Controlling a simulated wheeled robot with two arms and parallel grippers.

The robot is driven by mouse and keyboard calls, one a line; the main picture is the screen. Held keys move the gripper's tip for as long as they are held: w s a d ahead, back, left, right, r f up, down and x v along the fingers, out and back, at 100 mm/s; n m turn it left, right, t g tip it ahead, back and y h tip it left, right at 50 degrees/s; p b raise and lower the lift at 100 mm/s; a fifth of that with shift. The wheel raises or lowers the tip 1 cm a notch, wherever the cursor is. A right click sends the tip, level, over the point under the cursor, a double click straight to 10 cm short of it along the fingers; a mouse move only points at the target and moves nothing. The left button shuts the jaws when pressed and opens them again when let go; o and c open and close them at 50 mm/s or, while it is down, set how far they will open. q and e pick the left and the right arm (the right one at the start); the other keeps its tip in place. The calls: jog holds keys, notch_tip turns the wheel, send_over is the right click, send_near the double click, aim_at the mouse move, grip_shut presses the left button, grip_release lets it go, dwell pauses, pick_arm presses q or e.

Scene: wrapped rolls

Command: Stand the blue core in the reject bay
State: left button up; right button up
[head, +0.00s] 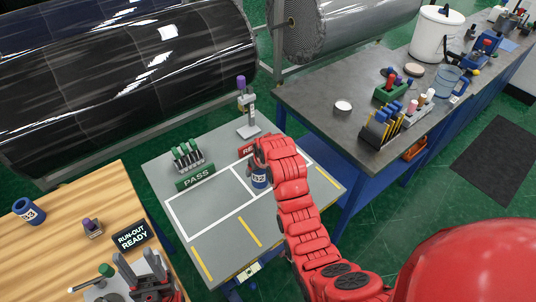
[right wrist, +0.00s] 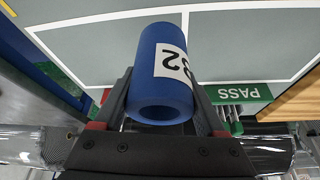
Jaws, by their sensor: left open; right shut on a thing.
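The blue core (head: 260,179) with a white label is in my right gripper, mostly behind my red arm in the head view. In the right wrist view the core (right wrist: 160,75) sits between the two fingers of my right gripper (right wrist: 158,100), its hollow end facing the camera. It is over the grey table; I cannot tell whether it touches the top. The red sign (head: 247,150), partly covered by my arm, stands at the back of the right-hand white-outlined bay. My left gripper (head: 143,272) is open over the wooden table at lower left.
The green PASS sign (head: 195,177) stands by a rack (head: 186,156) of several tubes at the left bay. A purple-topped stand (head: 246,110) is behind. Another blue core (head: 28,211) and the RUN-OUT READY sign (head: 131,236) are on the wooden table. A cluttered bench (head: 310,92) is right.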

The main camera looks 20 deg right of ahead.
jog(key=w+d+b, duration=0.1)
jog(key=w+d, duration=0.1)
jog(key=w, duration=0.1)
jog(key=w+d+b, duration=0.1)
jog(key=w+d, duration=0.1)
jog(key=w, duration=0.1)
jog(key=w+d+f+b, duration=0.1)
jog(key=w+d, duration=0.1)
jog(key=w, duration=0.1)
jog(key=shift+d+f+b, duration=0.1)
jog(key=shift+d+b, duration=0.1)
jog(key=shift+b, duration=0.2)
jog(key=shift+w+d+f+b, duration=0.1)
jog(key=shift+w+d+b, duration=0.35)
jog(key=shift+w, duration=0.2)
notch_tip(320, 180, down, 3)
jog(key=shift+s+r, duration=0.1)
jog(key=shift+r, duration=0.05)
jog(key=shift+f, duration=0.35)
jog(key=o, duration=1.1)
jog(key=shift+f+b, duration=0.1)
jog(key=shift+b, duration=0.25)
jog(key=o, duration=0.4)
